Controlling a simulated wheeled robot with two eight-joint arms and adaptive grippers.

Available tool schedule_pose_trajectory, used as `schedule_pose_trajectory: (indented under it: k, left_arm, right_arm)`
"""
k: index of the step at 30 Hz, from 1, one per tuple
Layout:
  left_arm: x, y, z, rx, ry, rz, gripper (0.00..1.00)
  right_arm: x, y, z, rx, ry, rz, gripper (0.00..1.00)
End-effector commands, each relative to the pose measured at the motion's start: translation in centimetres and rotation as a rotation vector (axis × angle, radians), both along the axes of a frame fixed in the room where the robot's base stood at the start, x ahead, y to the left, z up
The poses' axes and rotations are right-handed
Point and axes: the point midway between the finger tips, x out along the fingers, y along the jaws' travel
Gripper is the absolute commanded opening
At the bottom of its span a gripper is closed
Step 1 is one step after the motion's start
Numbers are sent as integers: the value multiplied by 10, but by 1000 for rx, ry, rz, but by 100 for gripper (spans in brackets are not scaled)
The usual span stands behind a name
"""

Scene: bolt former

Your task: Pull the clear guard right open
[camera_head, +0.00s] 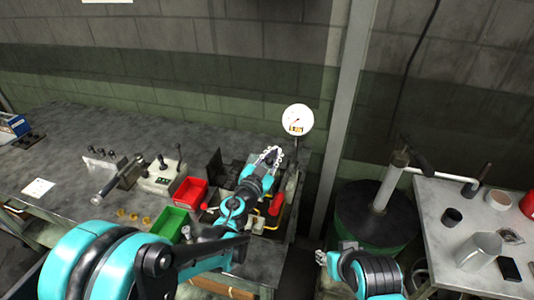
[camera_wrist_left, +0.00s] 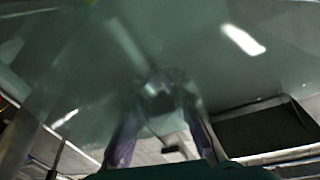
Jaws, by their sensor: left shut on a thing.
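The clear guard (camera_wrist_left: 90,60) fills most of the left wrist view as a see-through, greenish pane with bright reflections. In the head view I cannot make out its outline against the machine. My left gripper (camera_head: 270,156) reaches over the machine at the right end of the bench, below the round gauge. In the left wrist view its fingers (camera_wrist_left: 160,92) are blurred and meet at the pane, shut on the guard; the exact grip point is unclear.
A red bin (camera_head: 190,193) and a green bin (camera_head: 169,224) stand left of the machine, near a control box (camera_head: 160,177) with levers. The white gauge (camera_head: 298,119) rises behind the gripper. A dark drum (camera_head: 376,222) and a light table (camera_head: 448,212) stand at right.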

Motion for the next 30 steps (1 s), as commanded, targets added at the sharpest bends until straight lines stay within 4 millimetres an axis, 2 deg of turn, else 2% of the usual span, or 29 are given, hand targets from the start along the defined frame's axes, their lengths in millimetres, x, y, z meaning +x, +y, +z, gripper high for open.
schedule_pose_trajectory:
  k: [9,10,12,13,24,26,30]
  left_arm:
    - [-2,-6,0,-2,1,-3,0]
    - [-2,-6,0,-2,1,-3,18]
    - [-3,-7,0,-2,1,-4,36]
    - [-2,-6,0,-2,1,-4,39]
    - [-4,-4,0,-2,1,0,39]
    - [-9,-1,0,-2,1,0,39]
    - [-30,10,0,-2,1,1,39]
  right_arm:
    - [0,0,0,0,0,0,40]
    - [0,0,0,0,0,0,40]
    - [0,0,0,0,0,0,40]
    - [0,0,0,0,0,0,40]
    - [0,0,0,0,0,0,40]
    - [0,0,0,0,0,0,40]
    - [0,0,0,0,0,0,40]
